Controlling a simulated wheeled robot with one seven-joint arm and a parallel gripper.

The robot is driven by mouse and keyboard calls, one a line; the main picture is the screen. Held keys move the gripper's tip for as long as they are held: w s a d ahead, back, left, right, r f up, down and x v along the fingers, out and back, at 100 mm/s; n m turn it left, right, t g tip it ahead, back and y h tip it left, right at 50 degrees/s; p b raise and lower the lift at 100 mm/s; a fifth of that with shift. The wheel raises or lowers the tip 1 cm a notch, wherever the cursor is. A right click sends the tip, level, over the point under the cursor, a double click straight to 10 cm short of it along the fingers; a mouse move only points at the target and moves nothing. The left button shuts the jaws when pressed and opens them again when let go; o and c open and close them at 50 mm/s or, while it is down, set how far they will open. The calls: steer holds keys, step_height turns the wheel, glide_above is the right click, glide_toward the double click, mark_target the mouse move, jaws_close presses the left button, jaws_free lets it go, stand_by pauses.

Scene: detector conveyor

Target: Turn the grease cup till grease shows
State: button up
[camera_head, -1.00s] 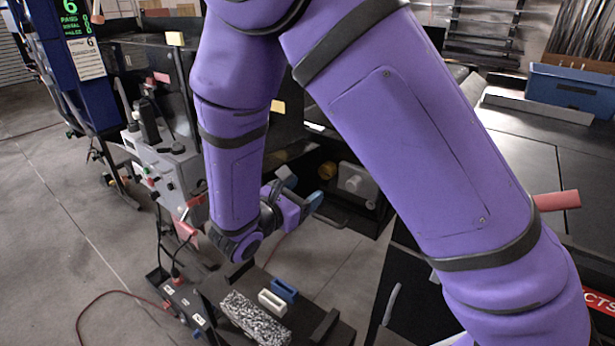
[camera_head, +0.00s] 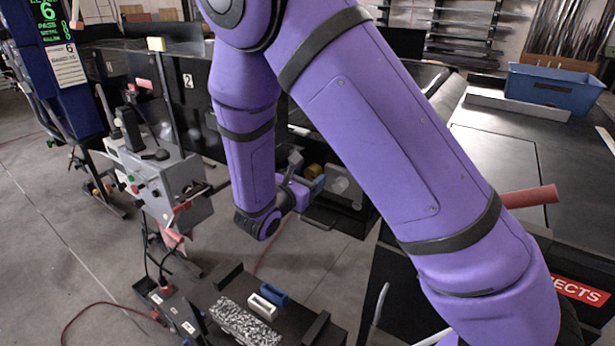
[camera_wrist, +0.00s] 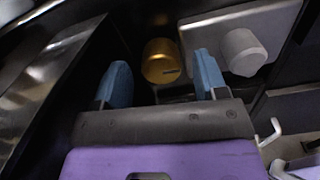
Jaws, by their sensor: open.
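The brass-coloured grease cup (camera_wrist: 162,62) is round with a dark slot-like mark near its lower edge. It shows between the two blue fingertips in the wrist view, and as a small yellow patch (camera_head: 314,171) in the head view. My gripper (camera_wrist: 161,78) is open, with a finger to each side of the cup in the picture. The cup seems to lie just beyond the fingertips; I see no contact. I cannot make out any grease. In the head view my gripper (camera_head: 316,184) is at the dark recess, partly hiding the cup.
A pale plate with a grey knob (camera_wrist: 242,52) sits close to the right finger. A dark wall stands close on the left. A grey control box (camera_head: 160,180) stands left of my arm. A dark bench with test blocks (camera_head: 245,322) is in front.

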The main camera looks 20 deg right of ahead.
steer(key=shift+w+d, duration=0.1)
steer(key=shift+d, duration=0.05)
steer(key=shift+c, duration=0.5)
steer(key=c, duration=0.8)
steer(key=shift+m, duration=0.4)
steer(key=m, duration=0.3)
steer(key=shift+m, duration=0.3)
steer(key=shift+d+f+m, duration=0.1)
steer(key=shift+m, duration=2.1)
